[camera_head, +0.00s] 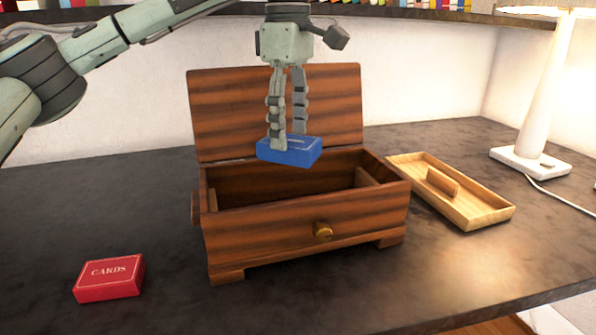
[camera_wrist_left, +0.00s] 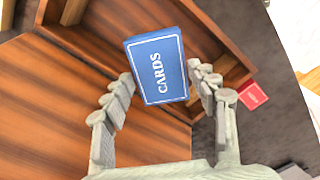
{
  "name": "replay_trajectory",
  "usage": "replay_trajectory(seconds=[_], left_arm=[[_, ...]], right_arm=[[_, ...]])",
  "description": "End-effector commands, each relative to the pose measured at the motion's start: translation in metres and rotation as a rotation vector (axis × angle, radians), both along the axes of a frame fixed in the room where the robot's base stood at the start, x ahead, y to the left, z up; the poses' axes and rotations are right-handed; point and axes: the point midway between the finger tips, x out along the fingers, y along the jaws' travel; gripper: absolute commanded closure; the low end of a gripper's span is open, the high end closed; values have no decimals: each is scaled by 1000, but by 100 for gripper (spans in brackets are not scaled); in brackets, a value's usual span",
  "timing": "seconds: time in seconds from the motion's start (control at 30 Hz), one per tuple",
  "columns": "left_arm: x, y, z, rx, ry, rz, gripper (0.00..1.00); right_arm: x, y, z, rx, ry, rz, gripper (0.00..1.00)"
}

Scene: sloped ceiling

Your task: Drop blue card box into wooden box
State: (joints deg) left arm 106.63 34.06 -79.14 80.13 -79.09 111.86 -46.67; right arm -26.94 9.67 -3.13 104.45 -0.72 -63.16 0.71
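The blue card box (camera_head: 291,152) is between the fingertips of my left gripper (camera_head: 288,140), slightly tilted, above the opening of the wooden box (camera_head: 265,226). In the left wrist view the card box (camera_wrist_left: 157,68), lettered "CARDS", has a finger of my left gripper (camera_wrist_left: 160,76) against each side. The wooden box has dark striped grain and a brass knob in front. Its lid (camera_head: 275,100) stands open at the back. The part of its inside that shows holds no cards. My right gripper is in neither view.
A red card box (camera_head: 108,278) lies on the dark table (camera_head: 450,275), left of the wooden box. A light wooden tray (camera_head: 455,203) with a small central handle lies to the right. A white lamp (camera_head: 540,110) stands beyond it. A shelf with books runs above.

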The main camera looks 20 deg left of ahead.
Motion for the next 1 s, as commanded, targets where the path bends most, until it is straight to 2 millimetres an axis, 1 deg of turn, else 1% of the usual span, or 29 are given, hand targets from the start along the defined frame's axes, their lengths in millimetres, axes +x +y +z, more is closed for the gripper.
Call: replay_trajectory(seconds=[0.03, 0.1, 0.13, 0.4, 0.53, 0.63, 0.8, 0.9, 1.0], left_arm=[[0, 0, 0, 0, 0, 0, 32], [0, 0, 0, 0, 0, 0, 23], [0, 0, 0, 0, 0, 0, 21], [0, 0, 0, 0, 1, 0, 21], [0, 0, 8, 0, -1, 0, 21], [0, -1, 24, -1, -2, 0, 21], [0, 0, 63, 1, -6, 2, 21], [0, -1, 83, 1, -5, 2, 21], [0, 0, 100, 1, -5, 3, 21]], right_arm=[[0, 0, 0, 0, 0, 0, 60], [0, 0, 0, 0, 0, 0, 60], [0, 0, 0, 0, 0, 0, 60], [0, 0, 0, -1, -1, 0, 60], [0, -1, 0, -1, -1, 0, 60], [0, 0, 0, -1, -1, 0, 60], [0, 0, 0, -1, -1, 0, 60], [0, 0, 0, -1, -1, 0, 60], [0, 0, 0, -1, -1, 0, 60]])
